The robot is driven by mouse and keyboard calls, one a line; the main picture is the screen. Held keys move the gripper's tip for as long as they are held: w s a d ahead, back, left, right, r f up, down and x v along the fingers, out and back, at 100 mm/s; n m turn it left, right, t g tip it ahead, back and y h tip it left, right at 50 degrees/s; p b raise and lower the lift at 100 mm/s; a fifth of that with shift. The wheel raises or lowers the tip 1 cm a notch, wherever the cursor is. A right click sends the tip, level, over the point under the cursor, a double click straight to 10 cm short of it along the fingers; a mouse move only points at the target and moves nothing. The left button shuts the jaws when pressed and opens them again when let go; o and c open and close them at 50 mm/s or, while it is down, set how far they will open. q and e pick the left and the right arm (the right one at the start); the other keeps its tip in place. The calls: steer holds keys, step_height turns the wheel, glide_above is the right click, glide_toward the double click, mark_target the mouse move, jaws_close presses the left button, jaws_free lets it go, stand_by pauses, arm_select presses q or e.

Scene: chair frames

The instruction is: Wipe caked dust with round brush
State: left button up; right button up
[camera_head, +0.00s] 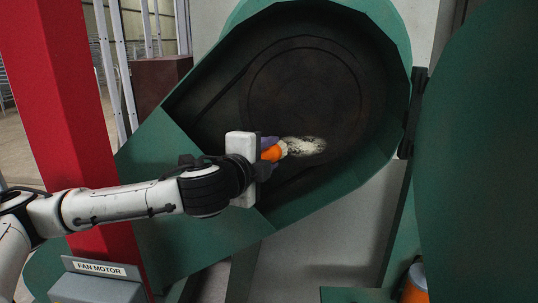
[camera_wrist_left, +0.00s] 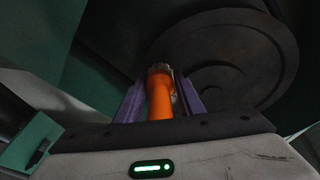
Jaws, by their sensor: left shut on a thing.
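The round brush (camera_head: 271,153) has an orange handle and a pale head. My left gripper (camera_head: 268,148) is shut on its handle, inside the opening of the green housing. A pale patch of caked dust (camera_head: 308,146) lies on the dark inner surface just right of the brush head. The brush head is at the left edge of the patch; I cannot tell whether it touches. In the left wrist view the orange brush handle (camera_wrist_left: 160,98) stands between the two purple fingers (camera_wrist_left: 158,100). No dust is visible in that view. My right gripper is not in view.
The green housing rim (camera_head: 397,45) surrounds the dark cavity, with an open green cover (camera_head: 480,150) at right. A red post (camera_head: 55,90) stands at left. A grey box labelled FAN MOTOR (camera_head: 100,285) is below. An orange cylindrical object (camera_head: 416,285) is at lower right.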

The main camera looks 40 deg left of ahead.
arm_select(q)
steer(key=shift+w+a, duration=0.25)
steer(key=shift+w, duration=0.2)
stand_by(0.4)
steer(key=shift+w+d+p, duration=2.3)
steer(key=shift+w+d, duration=0.7)
steer(key=shift+d, duration=1.85)
steer(key=shift+s+a+p, duration=0.2)
steer(key=shift+s+a, duration=0.8)
steer(key=shift+a, duration=0.65)
steer(key=shift+s+a+p, duration=0.2)
steer(key=shift+s+a, duration=0.8)
steer(key=shift+a, duration=0.6)
steer(key=shift+s+a+p, duration=0.2)
steer(key=shift+s+a, duration=0.8)
steer(key=shift+a, duration=0.65)
steer(key=shift+s+d, duration=0.55)
steer(key=shift+s, duration=0.3)
steer(key=shift+s+d, duration=0.5)
steer(key=shift+s, duration=0.4)
steer(key=shift+s+d, duration=0.55)
steer(key=shift+s, duration=0.3)
